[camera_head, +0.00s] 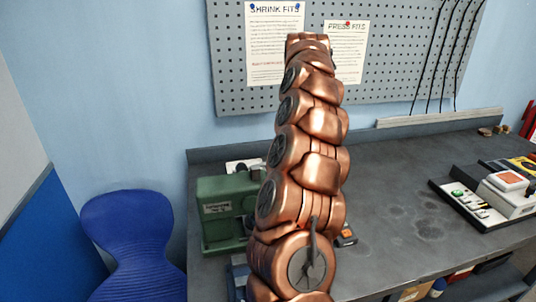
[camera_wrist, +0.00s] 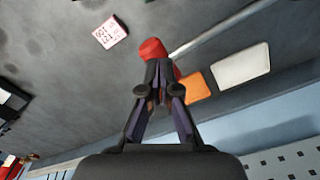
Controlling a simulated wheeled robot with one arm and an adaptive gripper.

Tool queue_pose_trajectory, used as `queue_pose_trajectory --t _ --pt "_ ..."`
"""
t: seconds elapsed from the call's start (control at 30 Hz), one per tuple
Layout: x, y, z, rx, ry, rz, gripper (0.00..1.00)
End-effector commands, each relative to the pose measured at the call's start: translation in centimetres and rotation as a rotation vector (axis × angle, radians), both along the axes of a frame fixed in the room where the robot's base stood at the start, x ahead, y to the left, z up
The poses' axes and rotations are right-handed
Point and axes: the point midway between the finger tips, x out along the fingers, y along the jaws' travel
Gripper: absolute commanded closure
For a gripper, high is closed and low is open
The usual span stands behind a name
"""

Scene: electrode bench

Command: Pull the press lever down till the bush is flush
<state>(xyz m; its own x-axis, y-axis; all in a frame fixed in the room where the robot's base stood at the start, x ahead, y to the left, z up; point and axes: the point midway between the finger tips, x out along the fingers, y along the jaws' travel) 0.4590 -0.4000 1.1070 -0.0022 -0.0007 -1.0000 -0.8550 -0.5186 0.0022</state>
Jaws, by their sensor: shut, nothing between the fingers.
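In the wrist view my gripper (camera_wrist: 158,72) is shut and empty, its fingertips overlapping a red knob (camera_wrist: 152,47) in the picture. I cannot tell whether they touch it. A pale metal rod (camera_wrist: 205,33), which looks like the press lever, runs from near the knob to the upper right. In the head view a green machine body (camera_head: 221,212), likely the press, stands on the bench left of my copper arm, which covers part of it. My gripper is not visible there. The bush is not seen in either view.
The grey bench (camera_head: 400,215) has clear room right of my arm. A device with buttons (camera_head: 470,205) sits at the right. A blue chair (camera_head: 130,235) stands left of the bench. A pegboard (camera_head: 400,60) with two paper sheets hangs behind. A red-and-white card (camera_wrist: 109,33) lies on the bench.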

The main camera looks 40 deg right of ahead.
Motion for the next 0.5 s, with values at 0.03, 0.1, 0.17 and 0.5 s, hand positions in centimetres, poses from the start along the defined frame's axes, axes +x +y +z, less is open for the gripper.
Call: queue_pose_trajectory --t 0.03,0.1,0.17,0.5 --pt "0.0 0.0 0.0 0.000 0.000 0.000 1.00" --pt "0.0 0.0 0.1 0.000 0.000 0.000 1.00" --pt "0.0 0.0 0.3 -0.001 -0.001 0.000 1.00" --pt "0.4 0.4 2.6 -0.004 -0.003 -0.001 1.00"
